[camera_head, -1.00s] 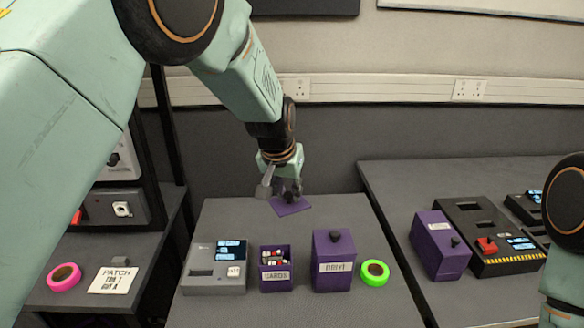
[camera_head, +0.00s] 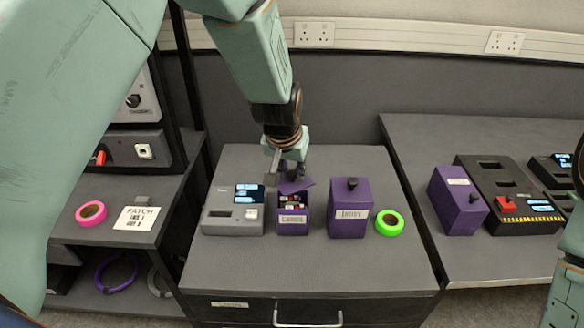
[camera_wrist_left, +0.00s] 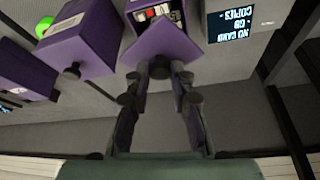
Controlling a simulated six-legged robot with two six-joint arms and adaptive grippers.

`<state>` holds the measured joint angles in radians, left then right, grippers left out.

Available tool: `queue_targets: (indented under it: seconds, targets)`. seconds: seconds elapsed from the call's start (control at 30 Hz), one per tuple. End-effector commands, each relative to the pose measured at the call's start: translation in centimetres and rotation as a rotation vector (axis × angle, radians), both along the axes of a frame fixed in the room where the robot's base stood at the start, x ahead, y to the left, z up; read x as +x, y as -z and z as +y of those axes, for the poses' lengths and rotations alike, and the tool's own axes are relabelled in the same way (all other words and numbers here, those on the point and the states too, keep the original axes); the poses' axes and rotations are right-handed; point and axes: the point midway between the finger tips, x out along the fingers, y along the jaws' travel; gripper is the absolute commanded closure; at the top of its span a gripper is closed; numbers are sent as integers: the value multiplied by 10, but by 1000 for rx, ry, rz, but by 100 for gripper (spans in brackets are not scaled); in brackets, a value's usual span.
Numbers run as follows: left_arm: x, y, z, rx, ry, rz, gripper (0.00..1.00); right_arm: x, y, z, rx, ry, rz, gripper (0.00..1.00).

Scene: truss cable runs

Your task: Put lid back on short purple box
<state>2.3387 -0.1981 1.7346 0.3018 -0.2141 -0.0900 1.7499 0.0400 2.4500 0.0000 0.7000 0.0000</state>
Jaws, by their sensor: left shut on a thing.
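The short purple box (camera_head: 292,222), labelled CARDS, stands open on the middle table with small red, white and dark items inside. My left gripper (camera_head: 290,174) is shut on the knob of the purple lid (camera_head: 298,186). It holds the lid over the back part of the box, turned at an angle to the rim. In the left wrist view the lid (camera_wrist_left: 162,42) hangs between the fingertips (camera_wrist_left: 160,70) and covers part of the box opening (camera_wrist_left: 155,12). I cannot tell whether the lid touches the rim. My right gripper is out of view.
A taller lidded purple box (camera_head: 349,208) and a green tape roll (camera_head: 390,223) stand to the right. A grey device (camera_head: 233,211) is close on the left. The table behind is clear. Another purple box (camera_head: 458,201) is on the right table.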

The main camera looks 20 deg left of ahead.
Motion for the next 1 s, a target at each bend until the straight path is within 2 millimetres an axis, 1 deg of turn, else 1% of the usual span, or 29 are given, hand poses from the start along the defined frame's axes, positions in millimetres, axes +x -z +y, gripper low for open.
queue_targets:
  seconds: [0.03, 0.3, 0.6, 1.0]
  targets:
    - [0, 8, 0, 0, 0, 0, 100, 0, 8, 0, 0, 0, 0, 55]
    - [0, 31, 0, 0, 1, 0, 100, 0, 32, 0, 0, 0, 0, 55]
    - [0, 50, 0, 0, 1, 1, 100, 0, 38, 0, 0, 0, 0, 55]
    - [0, 50, 0, 0, 1, 0, 100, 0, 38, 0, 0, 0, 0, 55]
